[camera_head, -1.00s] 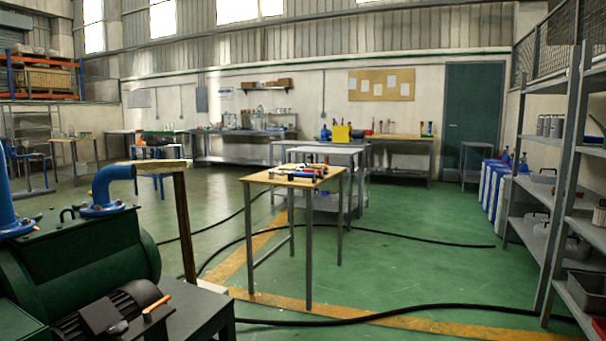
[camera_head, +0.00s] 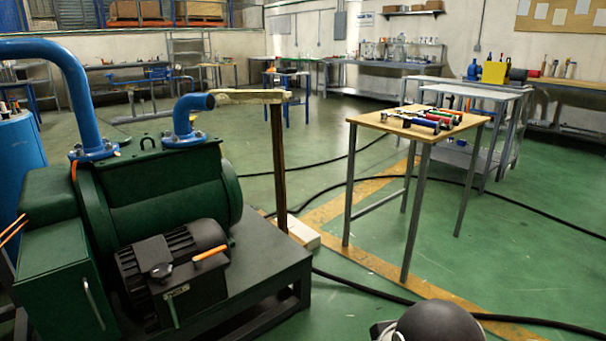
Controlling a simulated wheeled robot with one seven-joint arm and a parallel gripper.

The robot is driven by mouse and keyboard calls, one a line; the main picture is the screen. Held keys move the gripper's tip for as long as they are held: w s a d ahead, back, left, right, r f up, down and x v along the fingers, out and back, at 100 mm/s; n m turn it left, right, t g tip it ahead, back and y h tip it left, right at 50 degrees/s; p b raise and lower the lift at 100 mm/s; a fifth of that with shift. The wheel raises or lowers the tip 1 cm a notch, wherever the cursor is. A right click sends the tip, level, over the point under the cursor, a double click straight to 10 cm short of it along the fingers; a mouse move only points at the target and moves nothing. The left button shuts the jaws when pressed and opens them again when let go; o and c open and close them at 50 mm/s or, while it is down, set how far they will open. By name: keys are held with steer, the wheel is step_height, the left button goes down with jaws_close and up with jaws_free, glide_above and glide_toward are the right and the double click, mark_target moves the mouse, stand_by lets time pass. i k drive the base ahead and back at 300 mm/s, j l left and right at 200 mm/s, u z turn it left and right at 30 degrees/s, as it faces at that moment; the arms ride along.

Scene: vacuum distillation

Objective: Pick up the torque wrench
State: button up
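Several hand tools (camera_head: 420,122) lie on a small wooden-topped table (camera_head: 366,121) right of centre. They have dark, blue, red and green parts. The table is too far off to tell which of them, if any, is the torque wrench. An orange-handled item (camera_head: 211,256) rests on the black motor at the left; I cannot tell what it is. My gripper is not in view. A dark rounded part at the bottom right edge looks like part of my own arm, but shows no fingers.
A green pump (camera_head: 170,190) with blue pipes stands on a dark base (camera_head: 262,283) at the left, close by. A wooden post (camera_head: 278,160) stands beside it. Black hoses (camera_head: 365,291) cross the green floor. A grey table (camera_head: 505,97) stands behind the tool table.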

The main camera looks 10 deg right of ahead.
mark_target(448, 120)
steer(key=i+l, duration=0.15)
steer(key=l, duration=0.2)
steer(key=i+l, duration=0.15)
steer(key=l, duration=0.2)
steer(key=i+l, duration=0.15)
steer(key=l, duration=0.25)
steer(key=i+l, duration=0.15)
steer(key=l, duration=0.2)
steer(key=i+l, duration=0.15)
steer(key=l, duration=0.2)
steer(key=i+l, duration=0.15)
steer(key=l, duration=0.2)
steer(key=i+l, duration=0.2)
steer(key=l, duration=0.15)
steer(key=i+l, duration=0.15)
steer(key=l, duration=0.25)
